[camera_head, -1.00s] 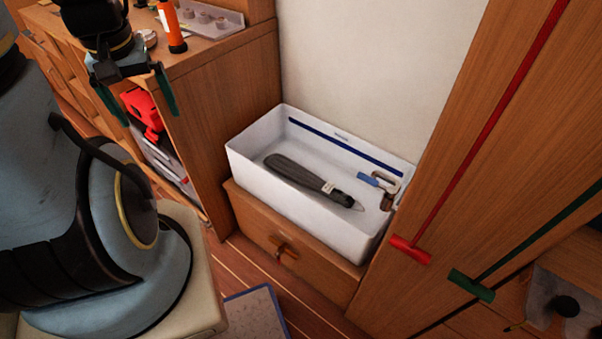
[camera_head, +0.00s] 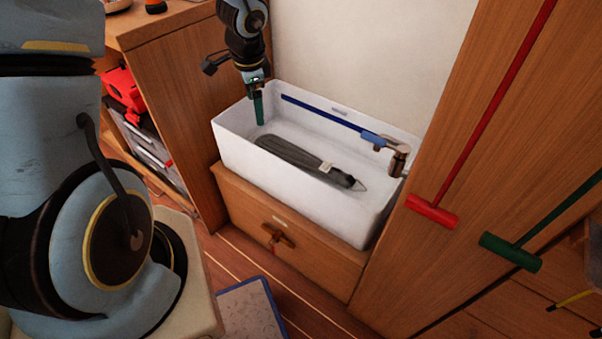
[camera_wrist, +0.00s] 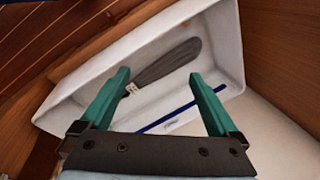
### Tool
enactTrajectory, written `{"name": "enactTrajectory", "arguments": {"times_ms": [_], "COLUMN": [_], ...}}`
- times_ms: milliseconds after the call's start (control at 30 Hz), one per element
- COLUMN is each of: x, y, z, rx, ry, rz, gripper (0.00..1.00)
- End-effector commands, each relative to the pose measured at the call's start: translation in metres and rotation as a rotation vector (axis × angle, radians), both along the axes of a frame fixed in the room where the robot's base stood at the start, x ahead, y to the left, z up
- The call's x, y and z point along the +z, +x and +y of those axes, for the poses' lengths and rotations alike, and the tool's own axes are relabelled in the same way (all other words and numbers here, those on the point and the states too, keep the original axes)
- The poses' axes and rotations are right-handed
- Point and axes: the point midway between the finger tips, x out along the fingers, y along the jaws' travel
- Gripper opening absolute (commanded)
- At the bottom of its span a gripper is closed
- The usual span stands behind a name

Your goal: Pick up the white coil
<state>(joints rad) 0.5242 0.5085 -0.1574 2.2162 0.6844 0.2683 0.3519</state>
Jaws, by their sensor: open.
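I cannot make out a white coil in either view. My gripper (camera_head: 258,108) is open and empty, pointing down over the left end of a white bin (camera_head: 290,205). In the wrist view its two green fingers (camera_wrist: 158,77) are spread apart, with the bin (camera_wrist: 72,100) beyond them.
A brown shackle-like piece (camera_head: 398,158) with a blue part (camera_head: 374,138) is at the bin's right end. The bin stands on a wooden drawer box (camera_head: 290,245), between a wooden cabinet (camera_head: 180,120) and a wooden panel holding red (camera_head: 432,212) and green (camera_head: 510,252) T-shaped pieces.

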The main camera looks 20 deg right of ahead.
Motion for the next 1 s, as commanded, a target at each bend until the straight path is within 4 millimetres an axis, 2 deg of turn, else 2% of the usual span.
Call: {"name": "enactTrajectory", "arguments": {"times_ms": [33, 100, 200, 300, 467, 567, 800, 1000], "x": [-0.053, -0.092, -0.135, -0.16, -0.176, -0.184, -0.219, -0.231], "y": [-0.011, -0.027, -0.054, -0.076, -0.089, -0.087, -0.082, -0.08], "z": [-0.041, -0.087, -0.138, -0.169, -0.187, -0.189, -0.196, -0.199], "rx": [-0.193, -0.428, -0.698, -0.868, -0.969, -0.974, -0.969, -0.966], "ry": [0.013, 0.019, 0.018, 0.012, 0.01, 0.009, 0.011, 0.01], "rz": [-0.002, -0.015, -0.031, -0.044, -0.052, -0.053, -0.051, -0.052], "gripper": [0.96, 0.96, 0.96, 0.96, 0.96, 0.96, 0.96, 0.96]}}
